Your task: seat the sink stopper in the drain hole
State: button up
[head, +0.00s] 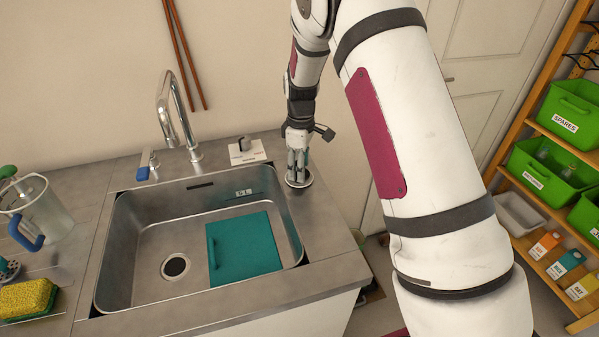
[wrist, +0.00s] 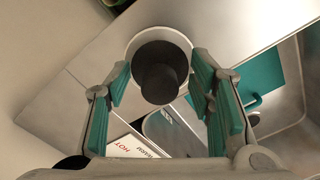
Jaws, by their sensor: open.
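The sink stopper (wrist: 160,82) shows in the wrist view as a dark round knob on a wider dark disc. It sits in a pale round dish (wrist: 134,45) on the steel counter right of the sink. My gripper (head: 298,168) points down over it in the head view, largely hiding the stopper there. In the wrist view the teal-padded fingers are open, one on each side of the knob, with gaps showing. I cannot tell their exact height against the knob. The drain hole (head: 175,267) is a dark opening with a pale ring in the sink floor, uncovered.
The steel sink (head: 143,240) has a raised rim. A teal board (head: 245,248) with a handle lies in it, right of the drain. The tall faucet (head: 168,115) stands behind. A control box (head: 245,151) is left of my gripper. A jug (head: 40,215) and sponge (head: 27,298) are far left.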

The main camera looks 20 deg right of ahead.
grip_shut()
